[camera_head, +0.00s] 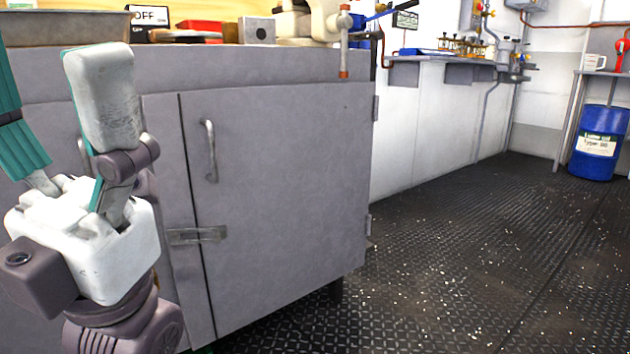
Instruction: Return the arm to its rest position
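My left gripper (48,85) is large and close at the left edge of the head view, pointing up. It has a white palm, dark purple-grey joints and teal inner faces. Its two fingers stand apart with nothing between them, so it is open and empty. The left finger is partly cut off by the picture edge. The gripper shows in front of the grey cabinet (290,180) and hides part of its left side. I cannot tell the exact gap between them. My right gripper is not in view.
The cabinet top holds a tray (65,28), an OFF sign (149,15), a red item (200,27) and a vise (310,18). A wall shelf (450,60) and a blue drum (598,143) stand farther back. The dark deck (480,250) at right is clear.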

